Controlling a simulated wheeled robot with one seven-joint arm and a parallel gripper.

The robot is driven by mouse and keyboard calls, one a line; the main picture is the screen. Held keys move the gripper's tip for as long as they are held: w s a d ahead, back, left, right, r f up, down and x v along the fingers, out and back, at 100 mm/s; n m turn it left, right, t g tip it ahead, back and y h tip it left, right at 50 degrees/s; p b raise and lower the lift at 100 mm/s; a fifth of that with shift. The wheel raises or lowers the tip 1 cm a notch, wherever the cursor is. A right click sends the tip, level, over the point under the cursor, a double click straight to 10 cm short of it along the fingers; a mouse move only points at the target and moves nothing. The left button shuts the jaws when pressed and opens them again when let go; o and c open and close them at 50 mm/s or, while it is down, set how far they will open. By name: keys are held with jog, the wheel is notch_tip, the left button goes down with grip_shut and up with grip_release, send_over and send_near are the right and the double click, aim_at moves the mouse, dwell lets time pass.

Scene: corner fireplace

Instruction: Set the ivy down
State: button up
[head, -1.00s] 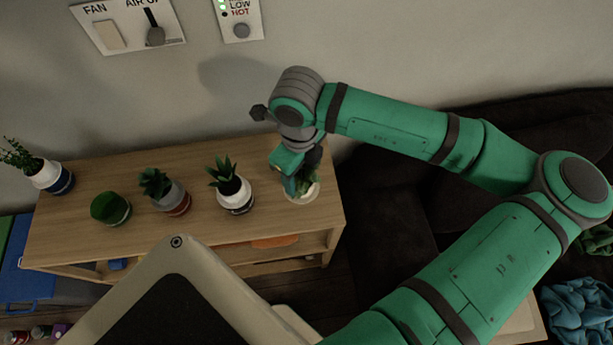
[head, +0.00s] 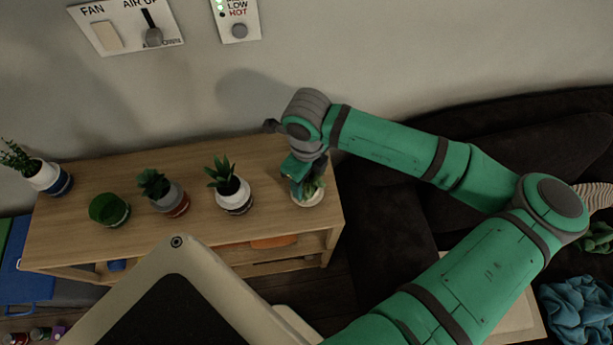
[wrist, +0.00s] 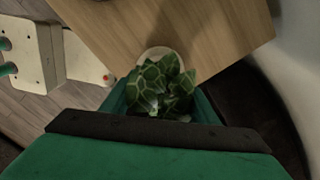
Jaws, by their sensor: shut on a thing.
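The ivy (wrist: 158,85) has patterned green and pale leaves in a white pot (head: 309,197). In the head view it is at the right end of the wooden shelf top (head: 272,165), partly covered by my gripper (head: 302,186). In the wrist view, my gripper (wrist: 160,108) has its jaws on either side of the plant and is shut on it. The pot's rim shows behind the leaves, but its base is hidden. I cannot tell whether the pot touches the wood or is slightly above it.
To the left on the shelf top stand a spiky succulent (head: 233,190), a leafy plant (head: 163,192), a round cactus (head: 109,209) and a trailing plant (head: 43,174) at the far end. A dark sofa (head: 400,225) is to the right. The wall (head: 330,60) rises behind.

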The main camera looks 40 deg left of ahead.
jog(key=o, duration=1.6)
jog(key=shift+r, duration=0.2)
notch_tip(320, 180, up, 12)
jog(key=shift+f, duration=0.1)
